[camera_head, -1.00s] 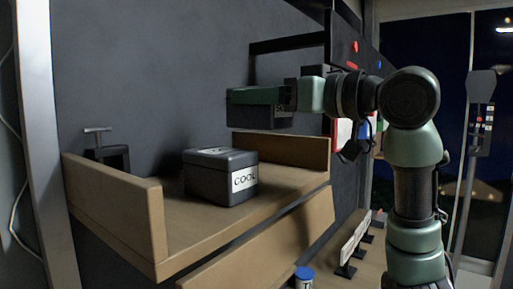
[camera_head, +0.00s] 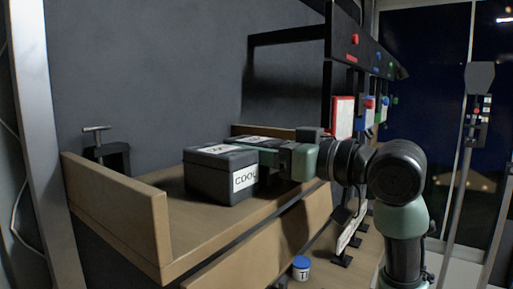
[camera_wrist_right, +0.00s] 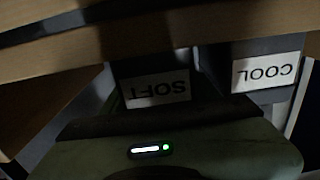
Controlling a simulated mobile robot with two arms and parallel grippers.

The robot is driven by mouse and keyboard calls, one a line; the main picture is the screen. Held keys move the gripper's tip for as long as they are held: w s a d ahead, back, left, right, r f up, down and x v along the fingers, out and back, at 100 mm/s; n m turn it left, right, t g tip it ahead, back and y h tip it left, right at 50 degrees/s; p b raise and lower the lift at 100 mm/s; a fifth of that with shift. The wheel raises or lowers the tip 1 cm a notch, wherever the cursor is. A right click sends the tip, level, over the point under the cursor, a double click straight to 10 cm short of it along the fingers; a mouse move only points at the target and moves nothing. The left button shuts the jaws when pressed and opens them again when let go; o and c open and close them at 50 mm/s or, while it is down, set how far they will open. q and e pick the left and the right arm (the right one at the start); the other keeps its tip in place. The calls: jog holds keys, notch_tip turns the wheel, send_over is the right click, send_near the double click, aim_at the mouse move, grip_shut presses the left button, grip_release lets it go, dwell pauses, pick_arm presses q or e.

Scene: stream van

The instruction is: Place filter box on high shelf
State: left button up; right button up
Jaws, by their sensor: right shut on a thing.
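A dark grey box with a white label reading SOFT (camera_wrist_right: 157,89) is held by my right gripper (camera_head: 262,147), which is shut on it. In the head view, the held box is mostly hidden behind a dark grey box marked COOL (camera_head: 215,180) and my gripper. The COOL box sits on the wooden high shelf (camera_head: 190,235). The COOL box also shows in the right wrist view (camera_wrist_right: 265,73), beside the SOFT box. The SOFT box is low over or on the shelf; I cannot tell if it touches. My left gripper is not in view.
A dark clamp-like thing with a T handle (camera_head: 97,137) stands by the shelf's left end board (camera_head: 120,205). A blue-lidded jar (camera_head: 301,268) is below on the right. A dark rack with coloured knobs (camera_head: 355,50) hangs above my right arm.

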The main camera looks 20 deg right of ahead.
jog(key=o, duration=1.5)
jog(key=b+v, duration=0.6)
jog(key=v, duration=0.6)
